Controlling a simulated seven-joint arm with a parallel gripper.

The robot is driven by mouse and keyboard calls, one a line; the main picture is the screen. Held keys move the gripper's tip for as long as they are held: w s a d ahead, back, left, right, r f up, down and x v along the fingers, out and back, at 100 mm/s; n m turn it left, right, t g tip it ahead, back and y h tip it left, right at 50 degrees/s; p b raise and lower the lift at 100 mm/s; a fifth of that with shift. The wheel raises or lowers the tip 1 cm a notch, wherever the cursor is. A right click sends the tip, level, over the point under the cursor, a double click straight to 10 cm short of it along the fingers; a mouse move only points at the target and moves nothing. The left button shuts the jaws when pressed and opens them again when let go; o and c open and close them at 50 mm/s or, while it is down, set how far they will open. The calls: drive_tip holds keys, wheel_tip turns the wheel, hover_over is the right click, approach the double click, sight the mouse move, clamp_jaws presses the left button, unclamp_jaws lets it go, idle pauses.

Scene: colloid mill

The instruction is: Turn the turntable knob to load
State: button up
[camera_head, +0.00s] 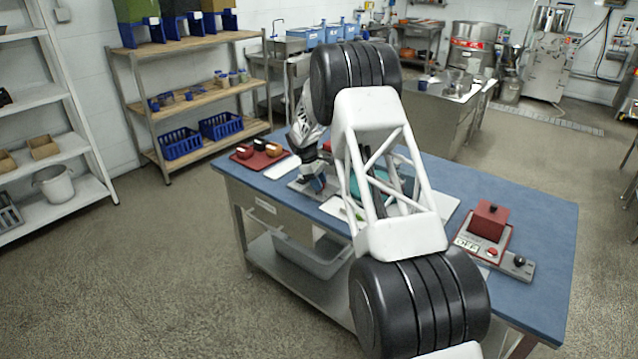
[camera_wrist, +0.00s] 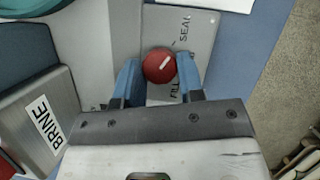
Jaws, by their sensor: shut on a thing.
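A round red knob (camera_wrist: 159,66) with a white pointer line sits on a grey plate (camera_wrist: 204,45) in the wrist view. The plate reads SEAL at the upper right of the knob and FILL below it, partly hidden. The white line slants toward the upper right. I can read no LOAD mark. My gripper (camera_wrist: 159,64) is shut on the knob, with a blue finger on each side. In the head view my gripper (camera_head: 317,186) is low over the left part of the blue table, and the knob is hidden. A teal round part (camera_head: 368,186), possibly the turntable, shows behind my arm.
A grey box labelled BRINE (camera_wrist: 40,122) stands close left of my gripper. A dark red tray (camera_head: 259,158) with small items lies at the table's back left. A red box (camera_head: 489,221) and a panel marked OFF (camera_head: 467,245) are at the right of the blue table (camera_head: 545,225).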

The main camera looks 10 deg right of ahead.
drive_tip(key=shift+m, duration=0.4)
drive_tip(key=m+g+y, duration=0.1)
drive_tip(key=m, duration=0.3)
drive_tip(key=shift+w+d, duration=0.1)
drive_tip(key=m+y, duration=0.1)
drive_tip(key=m, duration=0.2)
drive_tip(key=m+g+y, duration=0.1)
drive_tip(key=m, duration=0.3)
drive_tip(key=shift+d+y, duration=0.15)
drive_tip(key=shift+y, duration=0.25)
drive_tip(key=o, duration=0.9)
drive_tip(key=shift+w+r, duration=0.1)
